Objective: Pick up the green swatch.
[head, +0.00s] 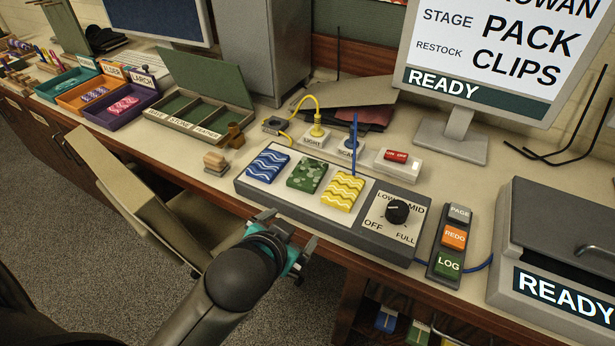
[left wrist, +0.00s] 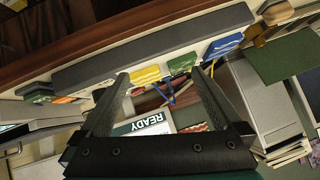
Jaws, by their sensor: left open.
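The green swatch (head: 307,175), with a pale spotted pattern, lies on a light panel between the blue wavy swatch (head: 268,166) and the yellow wavy swatch (head: 343,191). My left gripper (head: 289,229) is open and empty, in front of the panel's near edge and apart from the swatches. In the left wrist view, which is turned over, the green swatch (left wrist: 182,64) shows beyond the left gripper's fingertips (left wrist: 160,77), nearer the right finger. The yellow swatch (left wrist: 145,76) shows between the fingers. My right gripper is not in view.
The panel's grey housing (head: 290,213) carries a black dial (head: 396,211) on its right. A blue upright rod (head: 354,135) rises behind the yellow swatch. A button strip (head: 453,240) stands to the right. A chair (head: 135,200) is at left, below the desk edge.

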